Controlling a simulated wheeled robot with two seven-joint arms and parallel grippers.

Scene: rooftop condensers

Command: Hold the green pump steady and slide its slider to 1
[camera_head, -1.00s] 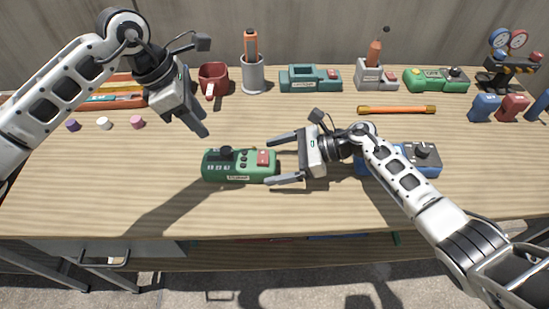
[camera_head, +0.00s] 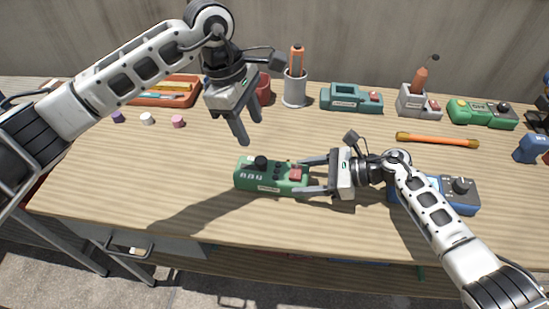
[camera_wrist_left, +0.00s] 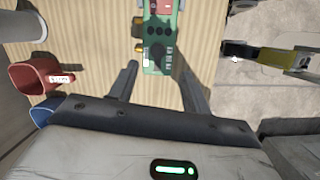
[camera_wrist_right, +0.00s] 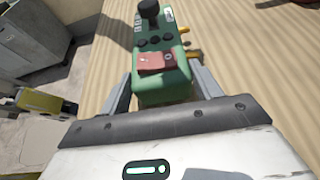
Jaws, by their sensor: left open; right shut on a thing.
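The green pump (camera_head: 262,186) lies on the wooden table, with a black knob (camera_head: 261,162) near its left end, white markings beside it and a red switch on its right part. I cannot read the markings. My right gripper (camera_head: 303,176) is shut on the pump's right end, a finger on each side; the right wrist view shows the pump (camera_wrist_right: 167,86) between its fingers. My left gripper (camera_head: 249,128) is open and empty above and behind the pump's left part, pointing down. In the left wrist view the pump (camera_wrist_left: 163,8) lies beyond its open fingers.
A blue device (camera_head: 462,203) sits to the right under my right arm. At the back stand a red mug (camera_head: 264,90), a grey cup (camera_head: 295,92), a teal device (camera_head: 345,98) and another green device (camera_head: 470,108). An orange bar (camera_head: 437,140) lies right. The table's front is clear.

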